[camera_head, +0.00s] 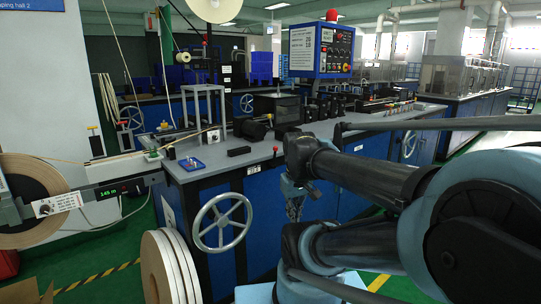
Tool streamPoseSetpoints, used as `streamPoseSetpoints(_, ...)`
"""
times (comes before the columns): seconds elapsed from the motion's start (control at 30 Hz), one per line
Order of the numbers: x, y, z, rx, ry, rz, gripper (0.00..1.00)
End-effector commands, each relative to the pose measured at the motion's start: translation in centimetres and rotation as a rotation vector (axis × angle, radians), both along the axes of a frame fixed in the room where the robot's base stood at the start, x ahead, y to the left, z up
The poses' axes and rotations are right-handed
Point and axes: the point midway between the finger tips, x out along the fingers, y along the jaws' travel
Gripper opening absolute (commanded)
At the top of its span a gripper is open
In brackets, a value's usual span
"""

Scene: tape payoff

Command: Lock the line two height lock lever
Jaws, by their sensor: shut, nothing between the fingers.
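I cannot single out the line two height lock lever with certainty. A large grey handwheel (222,198) is on the blue front of the nearest machine. My gripper (294,212) hangs down in front of the blue cabinets, right of the handwheel and apart from it. Its fingers look close together, and nothing shows between them. My arm hides part of the cabinets behind.
A large tape reel (35,178) with a display arm (108,192) reading 145 m stands at the left. Several reels (163,265) stand on the floor below the handwheel. A control panel (320,50) rises behind the grey bench (205,180). Green floor shows between reel and machine.

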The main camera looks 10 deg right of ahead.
Motion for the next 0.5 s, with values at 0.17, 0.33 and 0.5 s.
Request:
streamPoseSetpoints(0.17, 2.8, 0.2, 3.4, -0.055, 0.011, 0.234, 0.0)
streamPoseSetpoints(0.33, 5.6, 0.5, 6.3, -0.105, 0.025, 0.46, 0.0)
streamPoseSetpoints(0.5, 8.6, 1.0, 8.9, -0.153, 0.04, 0.687, 0.0)
